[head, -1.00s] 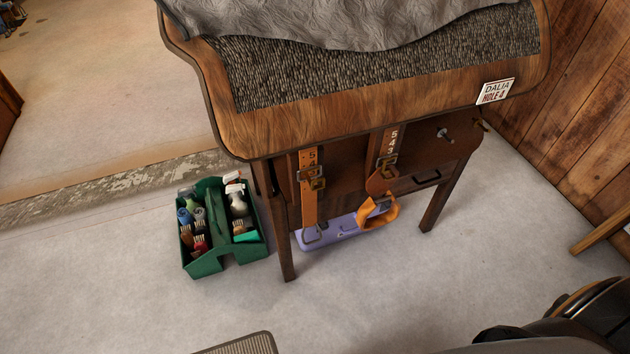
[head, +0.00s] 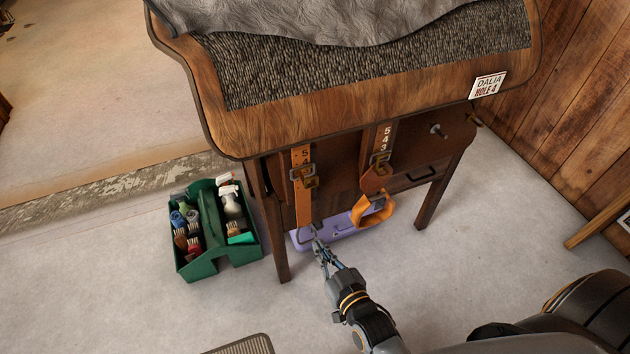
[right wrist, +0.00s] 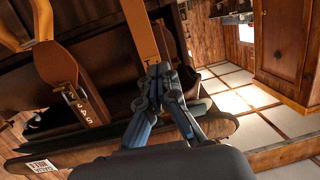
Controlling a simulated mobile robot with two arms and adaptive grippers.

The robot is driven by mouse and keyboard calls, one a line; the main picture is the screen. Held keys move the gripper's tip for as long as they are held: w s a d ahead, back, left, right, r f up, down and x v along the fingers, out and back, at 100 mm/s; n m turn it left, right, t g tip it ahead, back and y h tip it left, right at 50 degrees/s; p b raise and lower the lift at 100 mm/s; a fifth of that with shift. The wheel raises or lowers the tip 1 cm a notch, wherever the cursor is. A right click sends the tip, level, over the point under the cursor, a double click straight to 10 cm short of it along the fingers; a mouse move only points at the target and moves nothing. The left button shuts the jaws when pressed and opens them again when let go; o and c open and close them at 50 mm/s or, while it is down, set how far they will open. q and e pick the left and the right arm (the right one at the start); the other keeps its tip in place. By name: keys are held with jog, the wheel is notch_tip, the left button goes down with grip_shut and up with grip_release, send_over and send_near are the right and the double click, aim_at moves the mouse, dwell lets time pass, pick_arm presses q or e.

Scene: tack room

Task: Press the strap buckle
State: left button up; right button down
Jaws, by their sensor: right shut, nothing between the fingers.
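Two tan leather straps hang down the front of the wooden stand. The left strap (head: 302,205) has a dark metal buckle (head: 303,172) near its top and a metal loop at its lower end. The right strap has a buckle (head: 380,158) and an orange loop (head: 375,212) below. My right gripper (head: 319,246) is shut and empty, near the left strap's lower end; contact cannot be told. In the right wrist view the fingers (right wrist: 160,72) lie in front of the left strap (right wrist: 138,25) and hide part of it. My left gripper is out of view.
A green caddy (head: 208,240) with brushes and bottles stands on the floor left of the stand. A purple box (head: 340,229) lies beneath the stand. A sign (head: 488,85) reading "DALIA HOLE 4" is on the stand's edge. The floor in front is mostly clear.

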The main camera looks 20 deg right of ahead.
notch_tip(320, 180, up, 16)
jog(key=d+t+h, duration=0.1)
jog(key=d+t, duration=0.1)
jog(key=t, duration=0.2)
jog(key=shift+w+m, duration=0.25)
jog(key=shift+m, duration=0.15)
jog(key=shift+w+d, duration=0.1)
jog(key=shift+w, duration=0.05)
jog(key=r+p, duration=0.1)
jog(key=r, duration=0.1)
send_over(315, 184)
jog(key=s, duration=0.1)
jog(key=shift+s+a+f, duration=0.15)
jog(key=shift+s+f, duration=0.05)
jog(key=shift+f, duration=0.55)
jog(key=shift+s+a+f, duration=0.1)
jog(key=shift+s+f, duration=0.15)
jog(key=shift+f, duration=0.45)
jog(key=shift+s+a+f, duration=0.15)
jog(key=shift+s+f, duration=0.05)
jog(key=shift+f, duration=0.55)
jog(key=shift+f, duration=0.1)
jog(key=shift+f+b, duration=0.15)
jog(key=shift+b, duration=0.55)
jog(key=shift+f+t+b, duration=0.1)
jog(key=shift+t+b, duration=0.3)
jog(key=shift+b, duration=0.05)
